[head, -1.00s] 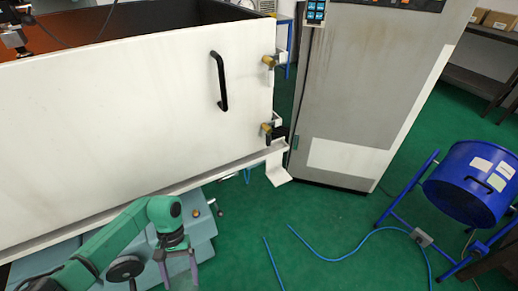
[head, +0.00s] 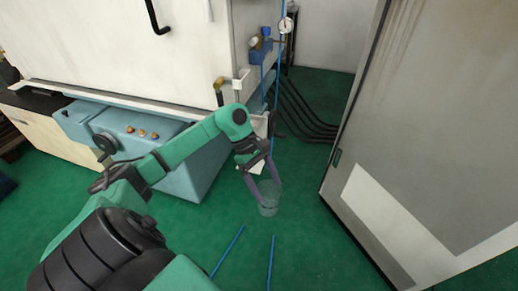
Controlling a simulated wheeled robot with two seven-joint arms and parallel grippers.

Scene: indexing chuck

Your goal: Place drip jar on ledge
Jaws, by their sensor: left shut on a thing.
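My left gripper (head: 266,192) reaches in from the left, its two dark fingers pointing down. It is shut on a clear see-through jar (head: 268,208), held upright by its upper part. Green floor shows behind and through the jar. A narrow white ledge (head: 150,108) runs along the lower edge of the white machine, up and left of the gripper. Its right end (head: 259,124) is partly hidden by my left arm. The jar is apart from the ledge, right of and in front of it. My right gripper is not in view.
A blue block with a gauge (head: 285,25) sits at the machine's right side. A grey cabinet (head: 420,130) stands at right. Dark hoses (head: 300,110) run across the floor behind the gripper. Blue hoses (head: 228,252) lie in front.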

